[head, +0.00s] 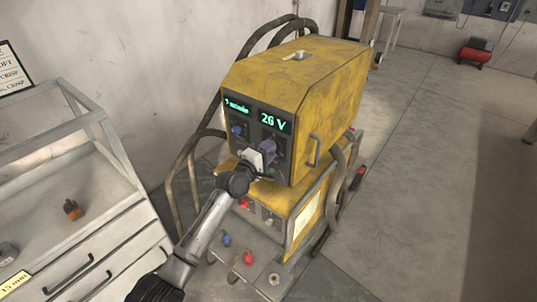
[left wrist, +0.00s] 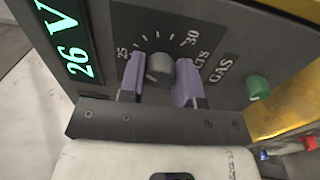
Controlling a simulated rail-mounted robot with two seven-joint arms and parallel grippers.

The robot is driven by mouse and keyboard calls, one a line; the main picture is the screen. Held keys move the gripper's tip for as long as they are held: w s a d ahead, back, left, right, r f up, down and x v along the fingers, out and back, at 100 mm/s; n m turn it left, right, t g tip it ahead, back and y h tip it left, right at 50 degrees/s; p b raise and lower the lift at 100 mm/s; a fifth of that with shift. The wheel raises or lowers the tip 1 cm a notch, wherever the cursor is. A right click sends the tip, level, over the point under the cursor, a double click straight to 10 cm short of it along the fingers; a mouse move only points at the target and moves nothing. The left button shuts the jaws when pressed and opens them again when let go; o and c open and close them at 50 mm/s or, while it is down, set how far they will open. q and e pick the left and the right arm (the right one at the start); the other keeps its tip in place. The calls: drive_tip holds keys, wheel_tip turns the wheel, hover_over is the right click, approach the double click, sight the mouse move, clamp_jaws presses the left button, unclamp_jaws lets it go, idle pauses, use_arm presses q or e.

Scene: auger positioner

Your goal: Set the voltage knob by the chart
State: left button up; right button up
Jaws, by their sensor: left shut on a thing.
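The yellow welding machine (head: 300,85) stands in the middle of the head view, its "26 V" display (head: 273,122) lit in green. My left gripper (head: 268,152) is at its front panel, below that display, and hides the knob there. In the left wrist view, the two purple fingers of my left gripper (left wrist: 160,78) are shut on a round grey knob (left wrist: 159,67), one on each side. A tick scale with the number 30 runs around it. The same "26 V" display (left wrist: 70,45) shows beside the panel. My right gripper is out of view.
A green button (left wrist: 258,86) sits near the "GAS" label in the left wrist view. A partly cut-off sign (head: 13,72) hangs at left above a grey drawer cabinet (head: 95,235). Thick cables (head: 190,160) loop beside the machine. The floor (head: 430,190) at right is clear.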

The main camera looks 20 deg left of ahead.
use_arm(q)
drive_tip(key=m, duration=1)
drive_tip(key=m+g+h, duration=0.1)
drive_tip(key=m, duration=0.8)
drive_tip(key=shift+a+m, duration=0.15)
drive_tip(key=shift+m, duration=0.55)
drive_tip(key=o, duration=0.9)
